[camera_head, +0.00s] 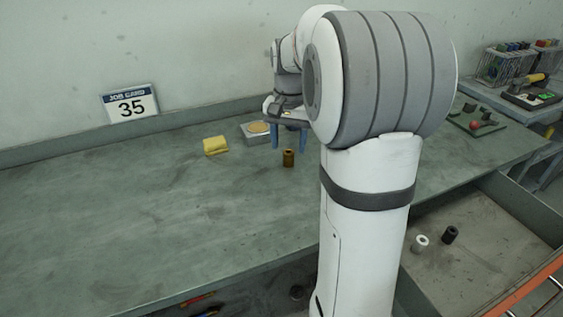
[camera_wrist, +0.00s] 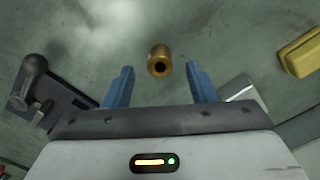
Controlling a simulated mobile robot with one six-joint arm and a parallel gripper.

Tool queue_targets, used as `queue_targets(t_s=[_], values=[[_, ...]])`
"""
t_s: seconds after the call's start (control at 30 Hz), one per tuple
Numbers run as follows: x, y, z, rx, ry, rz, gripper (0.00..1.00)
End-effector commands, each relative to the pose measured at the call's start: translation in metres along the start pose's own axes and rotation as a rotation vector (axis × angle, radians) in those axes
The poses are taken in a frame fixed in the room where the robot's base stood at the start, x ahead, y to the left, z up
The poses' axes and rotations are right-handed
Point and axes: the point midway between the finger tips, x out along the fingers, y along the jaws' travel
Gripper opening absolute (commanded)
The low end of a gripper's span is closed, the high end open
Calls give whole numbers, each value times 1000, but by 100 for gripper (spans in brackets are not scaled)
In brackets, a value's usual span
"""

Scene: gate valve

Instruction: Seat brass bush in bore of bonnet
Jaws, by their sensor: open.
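The brass bush (camera_head: 289,158) stands upright on the bench, below my gripper (camera_head: 289,146). In the wrist view the bush (camera_wrist: 160,55) shows its dark round hole. It lies between the lines of the two blue fingers of my gripper (camera_wrist: 160,71), a little beyond their tips. The fingers are apart, with nothing between them, and do not appear to touch the bush. I cannot make out the bonnet or its bore for sure in either view; my arm hides part of the bench.
A yellow block (camera_head: 215,145) and a grey box with a tan round top (camera_head: 256,131) lie left of my gripper. The wrist view shows a dark fixture with a lever (camera_wrist: 33,85) at left. White (camera_head: 420,243) and dark (camera_head: 450,234) cylinders stand lower right.

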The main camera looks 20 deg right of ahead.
Motion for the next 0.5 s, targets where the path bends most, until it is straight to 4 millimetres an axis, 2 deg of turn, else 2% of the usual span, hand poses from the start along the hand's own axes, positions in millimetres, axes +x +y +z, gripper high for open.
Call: queue_targets(t_s=[0.03, 0.17, 0.43, 0.5], values=[[10, 0, 0, 0, -1, 0, 52], [22, 0, 0, 0, 0, 0, 52], [24, 0, 0, -1, 1, -1, 52], [24, 0, 0, -1, 1, -1, 46]])
